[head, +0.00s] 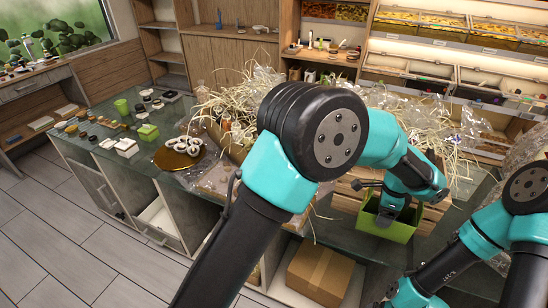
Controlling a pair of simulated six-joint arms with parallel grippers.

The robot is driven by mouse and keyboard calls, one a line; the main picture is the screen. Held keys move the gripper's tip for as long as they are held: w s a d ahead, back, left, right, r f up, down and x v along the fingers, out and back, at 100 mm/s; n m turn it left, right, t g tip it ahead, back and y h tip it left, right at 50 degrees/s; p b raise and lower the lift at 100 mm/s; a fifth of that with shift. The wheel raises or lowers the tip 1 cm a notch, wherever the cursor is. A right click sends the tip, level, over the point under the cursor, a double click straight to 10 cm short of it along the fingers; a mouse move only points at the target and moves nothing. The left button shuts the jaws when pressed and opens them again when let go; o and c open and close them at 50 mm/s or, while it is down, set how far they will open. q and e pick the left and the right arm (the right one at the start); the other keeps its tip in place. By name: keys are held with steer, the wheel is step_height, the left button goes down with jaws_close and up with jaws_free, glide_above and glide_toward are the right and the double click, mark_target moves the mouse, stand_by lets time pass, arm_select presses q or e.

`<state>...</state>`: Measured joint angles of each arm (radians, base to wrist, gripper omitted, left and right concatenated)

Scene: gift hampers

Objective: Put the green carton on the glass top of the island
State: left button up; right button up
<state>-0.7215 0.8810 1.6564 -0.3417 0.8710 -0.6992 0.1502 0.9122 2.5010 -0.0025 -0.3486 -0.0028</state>
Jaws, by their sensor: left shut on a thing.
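The green carton (388,231) is an open-topped, bright green box at the right of the head view, in front of a wooden crate. My left gripper (386,214) reaches down to the carton from above and is shut on it; its fingertips are partly hidden. The island's dark glass top (252,232) runs from the left to under the crates. I cannot tell whether the carton's base touches the glass.
A wooden crate (347,190) with straw and clear wrap stands behind the carton. A round gold tray (166,160) with small cups, a green box (148,131) and a green cup (122,106) stand further left. A cardboard box (318,270) sits below the glass.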

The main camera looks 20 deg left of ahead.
stand_by(0.4)
arm_select(q)
steer(key=shift+f, duration=1.95)
steer(key=shift+f, duration=0.1)
steer(key=shift+f, duration=1.9)
steer(key=shift+f, duration=0.15)
steer(key=o, duration=1.2)
step_height(320, 180, up, 12)
steer(key=shift+r, duration=0.2)
